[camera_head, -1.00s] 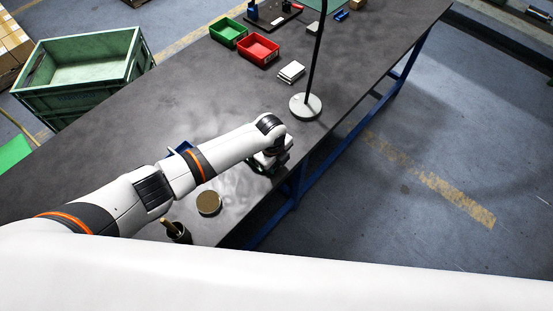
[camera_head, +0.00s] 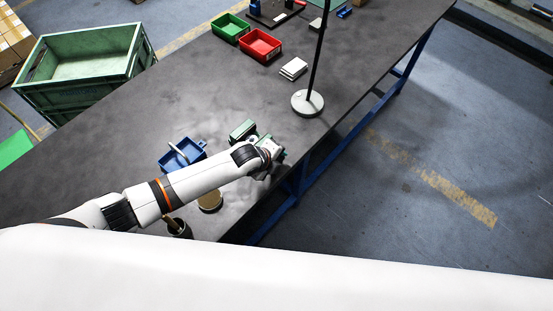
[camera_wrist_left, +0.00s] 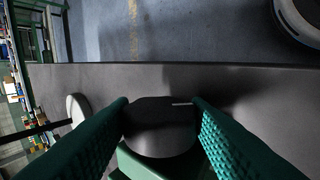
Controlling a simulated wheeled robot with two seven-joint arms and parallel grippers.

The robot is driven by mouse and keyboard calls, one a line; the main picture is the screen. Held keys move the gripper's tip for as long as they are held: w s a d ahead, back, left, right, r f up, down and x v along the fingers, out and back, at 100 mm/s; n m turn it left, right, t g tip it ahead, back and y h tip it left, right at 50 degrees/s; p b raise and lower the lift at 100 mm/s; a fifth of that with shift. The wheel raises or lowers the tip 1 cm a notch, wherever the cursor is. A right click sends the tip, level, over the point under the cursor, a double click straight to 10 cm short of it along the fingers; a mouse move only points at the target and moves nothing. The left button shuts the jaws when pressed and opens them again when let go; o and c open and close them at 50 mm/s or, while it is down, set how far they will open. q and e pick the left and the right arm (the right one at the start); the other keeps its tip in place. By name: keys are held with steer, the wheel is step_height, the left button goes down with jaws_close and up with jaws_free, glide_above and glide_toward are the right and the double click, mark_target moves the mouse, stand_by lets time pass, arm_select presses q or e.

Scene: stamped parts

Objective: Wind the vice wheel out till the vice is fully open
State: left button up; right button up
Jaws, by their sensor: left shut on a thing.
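The green vice (camera_head: 243,130) is on the dark bench near its right edge, partly hidden behind my left arm. My left gripper (camera_head: 274,152) is at the vice's near end, its fingers mostly hidden by the wrist in the head view. In the left wrist view the green ridged fingers (camera_wrist_left: 160,104) are on either side of the dark round vice wheel (camera_wrist_left: 160,135), shut on it. A pale mark shows on the wheel's face. Part of the green vice body (camera_wrist_left: 135,165) shows below the wheel. The jaw gap cannot be made out. My right gripper is not in view.
A blue tray (camera_head: 181,155), a brass-coloured disc (camera_head: 210,202) and a dark cup (camera_head: 177,228) are close to my left arm. A lamp base (camera_head: 307,103) stands beyond the vice. Red (camera_head: 260,45) and green (camera_head: 230,27) bins are farther back.

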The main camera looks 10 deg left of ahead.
arm_select(q)
steer(key=o, duration=1)
steer(key=shift+c, duration=0.2)
steer(key=b+v, duration=0.1)
steer(key=v, duration=1.1)
steer(key=shift+o, duration=0.2)
